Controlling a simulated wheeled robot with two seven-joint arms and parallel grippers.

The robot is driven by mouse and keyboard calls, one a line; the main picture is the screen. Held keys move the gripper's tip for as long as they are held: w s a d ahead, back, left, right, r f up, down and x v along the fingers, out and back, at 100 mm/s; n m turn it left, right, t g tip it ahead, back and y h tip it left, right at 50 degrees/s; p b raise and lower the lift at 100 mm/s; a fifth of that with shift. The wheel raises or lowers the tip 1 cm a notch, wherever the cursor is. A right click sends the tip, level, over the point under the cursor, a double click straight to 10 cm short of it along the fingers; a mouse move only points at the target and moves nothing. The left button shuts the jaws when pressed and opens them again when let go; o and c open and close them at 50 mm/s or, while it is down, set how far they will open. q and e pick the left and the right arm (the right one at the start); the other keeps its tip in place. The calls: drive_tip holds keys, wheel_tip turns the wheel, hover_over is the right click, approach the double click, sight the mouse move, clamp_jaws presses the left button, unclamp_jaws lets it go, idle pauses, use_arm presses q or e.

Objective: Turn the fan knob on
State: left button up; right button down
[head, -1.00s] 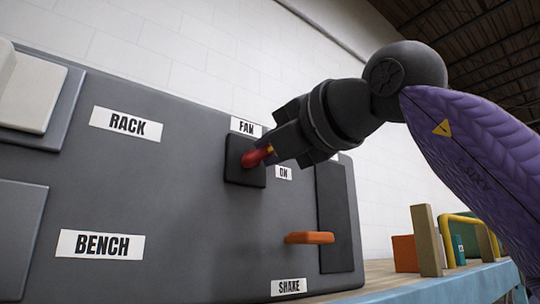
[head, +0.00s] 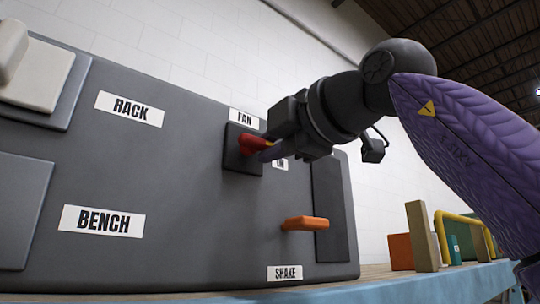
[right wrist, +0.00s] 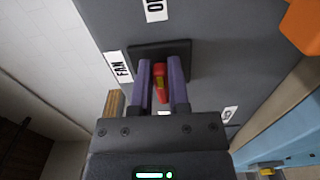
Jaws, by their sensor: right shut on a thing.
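The fan knob (head: 249,144) is a red handle with a yellow mark on a dark square plate, under the FAN label (head: 243,117) on a grey panel. My right gripper (head: 264,152) reaches it from the right, and its purple fingers are shut on the knob. In the right wrist view, the knob (right wrist: 160,82) sits between the two purple fingers of the gripper (right wrist: 160,80). The ON label (head: 281,164), right of the knob, is partly covered by my gripper. My left gripper is not in view.
An orange lever (head: 305,223) sticks out below right, above the SHAKE label (head: 285,272). A large white switch (head: 35,72) is at the panel's upper left. On the blue-edged bench at right stand an orange block (head: 400,252), a wooden block (head: 421,237) and a yellow bar (head: 463,217).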

idle(0.5)
drive_tip(key=c, duration=0.6)
unclamp_jaws()
drive_tip(key=shift+d, duration=0.1)
drive_tip(key=b+v, duration=0.4)
drive_tip(key=v, duration=0.6)
